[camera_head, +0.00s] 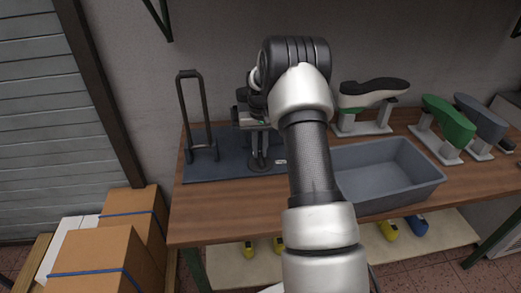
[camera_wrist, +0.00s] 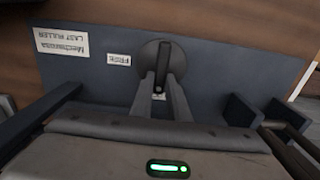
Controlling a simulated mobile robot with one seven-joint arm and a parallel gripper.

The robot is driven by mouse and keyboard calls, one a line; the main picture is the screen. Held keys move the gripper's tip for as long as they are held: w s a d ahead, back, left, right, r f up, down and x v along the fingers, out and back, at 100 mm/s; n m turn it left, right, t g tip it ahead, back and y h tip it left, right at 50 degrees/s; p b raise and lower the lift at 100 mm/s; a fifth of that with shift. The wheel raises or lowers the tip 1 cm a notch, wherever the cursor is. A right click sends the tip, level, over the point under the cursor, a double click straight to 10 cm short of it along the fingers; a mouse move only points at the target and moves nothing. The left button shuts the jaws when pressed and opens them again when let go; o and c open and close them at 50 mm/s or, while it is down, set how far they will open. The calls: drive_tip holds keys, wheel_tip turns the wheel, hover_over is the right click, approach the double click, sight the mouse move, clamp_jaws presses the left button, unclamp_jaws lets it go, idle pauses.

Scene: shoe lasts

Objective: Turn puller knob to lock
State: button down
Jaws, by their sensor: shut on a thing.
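The puller knob (camera_wrist: 161,48) is a dark round disc with a raised bar across it, seen in the upper middle of the wrist view. It sits on a blue-grey base plate (camera_wrist: 95,75); this plate also shows on the bench in the head view (camera_head: 225,167). My gripper (camera_wrist: 162,82) has its two grey fingers on either side of the bar, shut on it. The bar runs roughly up and down in the wrist view. A white label reading FREE (camera_wrist: 118,60) lies left of the knob. Another small label is partly hidden between the fingers.
A black upright frame (camera_head: 182,105) stands on the plate's left. A grey bin (camera_head: 390,171) is right of my arm. Shoe lasts on stands, including a green one (camera_head: 448,122), are at the right. Cardboard boxes (camera_head: 105,262) stand left of the bench (camera_head: 215,225).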

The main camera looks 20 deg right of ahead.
sight(260, 154)
idle(0.3)
drive_tip(key=c, duration=1.7)
unclamp_jaws()
drive_tip(key=shift+r, duration=0.1)
wheel_tip(260, 154, up, 17)
drive_tip(key=shift+r+p, duration=0.1)
drive_tip(key=shift+p, duration=0.5)
